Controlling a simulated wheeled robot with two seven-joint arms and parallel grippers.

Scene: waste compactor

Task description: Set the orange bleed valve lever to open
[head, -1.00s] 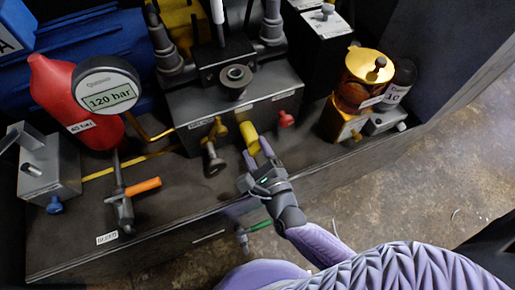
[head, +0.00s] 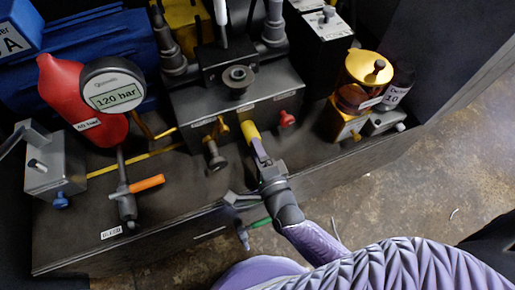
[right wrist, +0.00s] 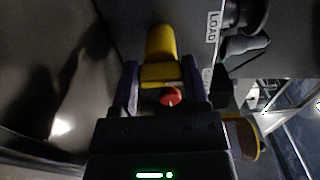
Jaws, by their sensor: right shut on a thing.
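The orange bleed valve lever (head: 148,183) sticks out to the right from its grey valve body (head: 126,204), crosswise to the pipe above it. A small label (head: 111,232) lies by the valve body. My right gripper (head: 258,150) is well to the right of this lever, at a yellow handle (head: 250,131) on the front of the dark manifold block. In the right wrist view the yellow handle (right wrist: 160,72) sits between my right gripper's two fingers (right wrist: 160,85), which are shut on it. My left gripper is not in view.
A brass knob (head: 214,155) and red knob (head: 286,118) flank the yellow handle. The bench top around the orange lever is clear.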

